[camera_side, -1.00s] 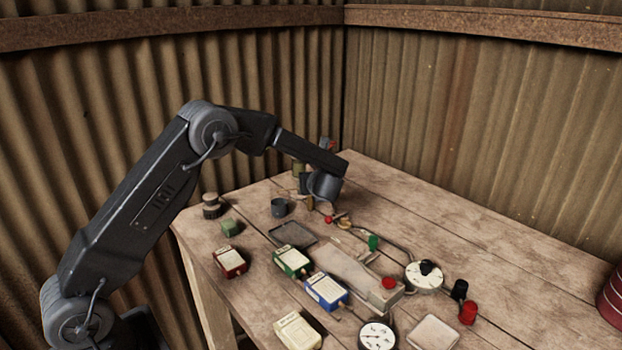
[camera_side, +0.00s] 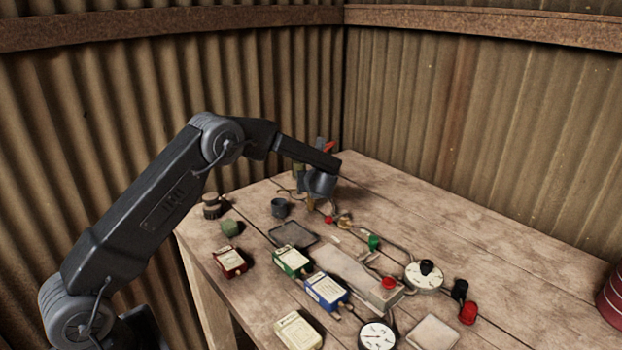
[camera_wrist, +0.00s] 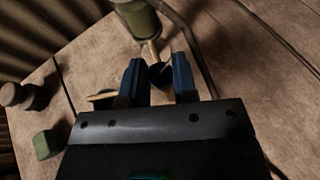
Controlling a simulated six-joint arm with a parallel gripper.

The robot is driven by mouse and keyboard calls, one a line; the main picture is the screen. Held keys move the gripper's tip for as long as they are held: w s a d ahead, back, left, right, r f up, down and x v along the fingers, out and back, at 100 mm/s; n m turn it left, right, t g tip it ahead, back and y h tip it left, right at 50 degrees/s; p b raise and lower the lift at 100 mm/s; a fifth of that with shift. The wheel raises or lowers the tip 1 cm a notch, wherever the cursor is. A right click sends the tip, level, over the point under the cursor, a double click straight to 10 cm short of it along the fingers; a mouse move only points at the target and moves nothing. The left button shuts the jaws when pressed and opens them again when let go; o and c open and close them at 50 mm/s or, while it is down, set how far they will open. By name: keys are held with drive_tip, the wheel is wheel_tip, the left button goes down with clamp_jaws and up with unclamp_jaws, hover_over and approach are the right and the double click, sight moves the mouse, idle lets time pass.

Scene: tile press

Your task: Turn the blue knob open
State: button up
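In the wrist view, a small dark knob (camera_wrist: 158,76) with a bluish tint lies between the tips of my two fingers. A pale stem or lever runs up from it toward a green cylinder (camera_wrist: 138,16). My gripper (camera_wrist: 158,84) is open, one blue-black finger on each side of the knob, with visible gaps. I cannot tell its exact height over the knob. In the side view, my gripper (camera_side: 312,198) points down near the back left of the table, and my wrist hides the knob.
A curved pipe (camera_wrist: 192,45) runs close to my right finger. A white dial (camera_side: 423,276) stands farther right. The back right is clear.

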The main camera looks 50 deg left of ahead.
drive_tip(key=c, duration=0.4)
drive_tip(key=shift+g, duration=0.3)
drive_tip(key=n+g+y, duration=0.1)
drive_tip(key=n+g, duration=0.2)
drive_tip(key=shift+w+d+n+g+y, duration=0.1)
drive_tip(key=shift+w+n+g+y, duration=0.05)
drive_tip(key=shift+n+g+y, duration=0.2)
drive_tip(key=shift+w+n+g, duration=0.1)
drive_tip(key=shift+n+g, duration=1.45)
drive_tip(key=shift+g, duration=0.2)
drive_tip(key=shift+n+g, duration=0.4)
drive_tip(key=o, duration=0.9)
drive_tip(key=shift+o, duration=0.2)
